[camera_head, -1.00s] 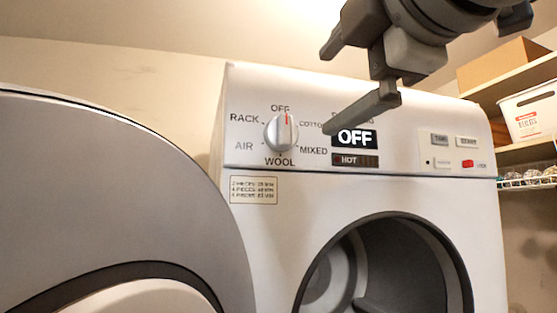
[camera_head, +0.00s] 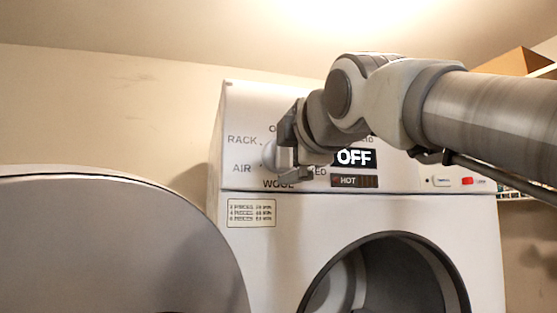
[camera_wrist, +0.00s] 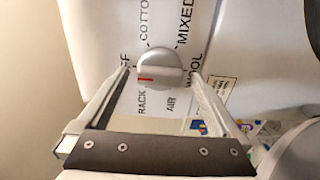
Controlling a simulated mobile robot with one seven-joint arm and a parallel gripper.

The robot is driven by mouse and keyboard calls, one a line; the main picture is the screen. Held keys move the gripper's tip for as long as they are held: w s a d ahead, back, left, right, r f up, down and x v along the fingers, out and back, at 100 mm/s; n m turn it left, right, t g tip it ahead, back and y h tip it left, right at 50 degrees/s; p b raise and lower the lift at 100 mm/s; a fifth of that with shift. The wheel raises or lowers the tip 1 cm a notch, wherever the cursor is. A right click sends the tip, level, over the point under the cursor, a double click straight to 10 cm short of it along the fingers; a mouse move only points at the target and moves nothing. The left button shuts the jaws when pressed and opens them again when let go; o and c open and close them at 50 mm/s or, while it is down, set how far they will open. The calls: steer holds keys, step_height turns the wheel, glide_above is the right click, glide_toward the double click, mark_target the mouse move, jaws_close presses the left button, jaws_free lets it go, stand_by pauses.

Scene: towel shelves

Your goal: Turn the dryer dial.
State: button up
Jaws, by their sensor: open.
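The dryer dial (camera_head: 268,154) is a silver round knob on the white dryer's control panel, mostly covered by my gripper in the head view. My gripper (camera_head: 284,146) is open at the dial, with one finger above it and one below. In the wrist view, the dial (camera_wrist: 160,66) shows between the two spread fingertips, with visible gaps on both sides. Its red mark points left, toward the partly hidden OFF label. The display (camera_head: 356,158) reads OFF. I cannot tell how near the fingertips are to the panel face.
The dryer's round grey door (camera_head: 110,240) stands open at the lower left. The drum opening (camera_head: 405,275) is below the panel. A HOT indicator (camera_head: 354,181) and a red button (camera_head: 467,181) are right of the dial. Shelves stand at the far right, partly behind my arm.

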steer(key=shift+w, duration=0.15)
steer(key=shift+c, duration=0.2)
steer(key=c, duration=1.2)
steer(key=shift+m, duration=0.3)
